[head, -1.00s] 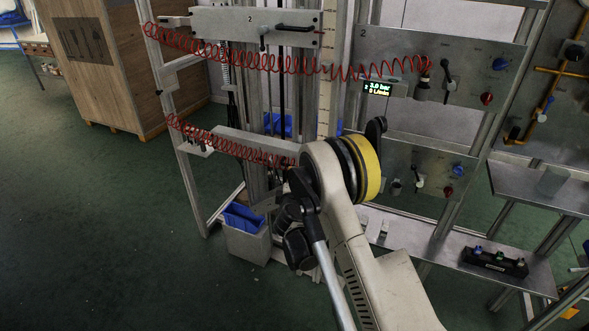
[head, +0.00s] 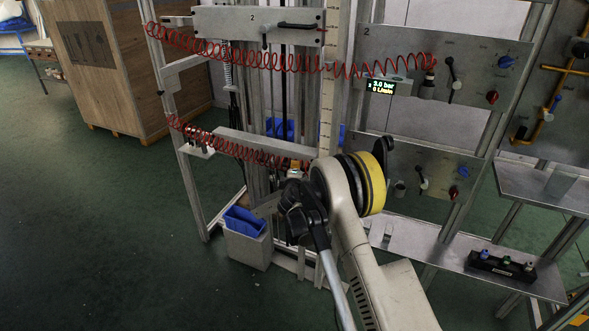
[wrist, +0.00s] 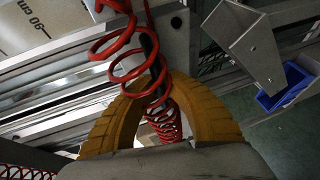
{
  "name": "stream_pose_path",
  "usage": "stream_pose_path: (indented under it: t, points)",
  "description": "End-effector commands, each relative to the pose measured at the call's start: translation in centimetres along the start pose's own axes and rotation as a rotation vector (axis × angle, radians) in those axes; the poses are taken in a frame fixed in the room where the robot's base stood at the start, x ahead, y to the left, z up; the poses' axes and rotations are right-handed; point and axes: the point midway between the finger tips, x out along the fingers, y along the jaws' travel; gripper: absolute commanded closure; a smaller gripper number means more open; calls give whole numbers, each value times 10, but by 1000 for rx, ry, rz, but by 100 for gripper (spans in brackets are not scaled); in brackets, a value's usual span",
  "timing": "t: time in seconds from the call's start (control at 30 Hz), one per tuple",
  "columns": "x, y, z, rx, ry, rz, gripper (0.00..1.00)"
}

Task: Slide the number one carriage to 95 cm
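The lower carriage (head: 270,144), which I take as number one since the upper plate is marked 2, is a pale horizontal bar in the head view. A red coiled hose (head: 235,147) hangs along it. Its right end is partly hidden by my arm. In the wrist view, the yellow fingers of my gripper (wrist: 167,82) arch around a dark rod (wrist: 150,45) and the red coil (wrist: 125,50). The coil hides the fingertips' contact, so I cannot tell whether they grip the rod. A scale strip (wrist: 40,25) shows an upside-down 90.
The number two carriage (head: 225,27) is above, with another red coil (head: 245,62). A vertical scale (head: 328,115) stands right of the rails. A grey bin (head: 245,248) with blue contents is below. Valve panels (head: 410,140) are to the right. Open green floor (head: 110,220) lies left.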

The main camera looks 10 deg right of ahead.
Motion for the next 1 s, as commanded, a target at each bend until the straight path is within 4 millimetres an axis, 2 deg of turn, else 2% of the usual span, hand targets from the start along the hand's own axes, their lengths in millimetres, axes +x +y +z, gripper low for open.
stream_pose_path:
  t: [0.17,0.27,0.6,0.7,0.83,1.0]
  points:
    - [0,1,0,0,0,0,100]
    - [-2,13,-1,0,1,0,100]
    - [-22,111,-9,-1,2,1,100]
    - [-26,132,-11,-1,2,1,100]
    - [-29,146,-12,-1,2,1,100]
    - [-29,148,-12,-1,2,1,100]
